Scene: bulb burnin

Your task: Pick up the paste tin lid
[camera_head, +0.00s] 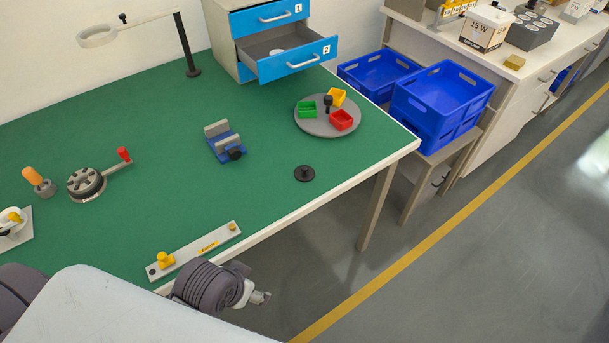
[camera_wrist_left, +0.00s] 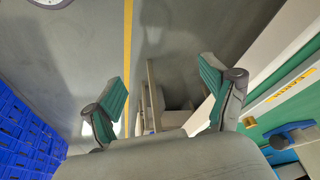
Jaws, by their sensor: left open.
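A small black round disc with a raised knob (camera_head: 304,174) lies on the green table near its front right edge. It looks like the lid, but I cannot be sure. My left gripper (camera_head: 262,297) hangs past the table's front edge, over the floor, apart from the disc. In the left wrist view my left gripper (camera_wrist_left: 160,95) has its two green-padded fingers wide apart, with nothing between them. The disc is not clearly seen there. My right gripper is not in view.
The green table (camera_head: 110,130) holds a blue vise (camera_head: 226,142), a grey turntable with coloured bins (camera_head: 312,126), a labelled strip (camera_head: 200,248) and a lamp (camera_head: 188,45). Drawer 2 (camera_head: 290,60) stands open at the back. Blue crates (camera_head: 440,95) stand right of the table.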

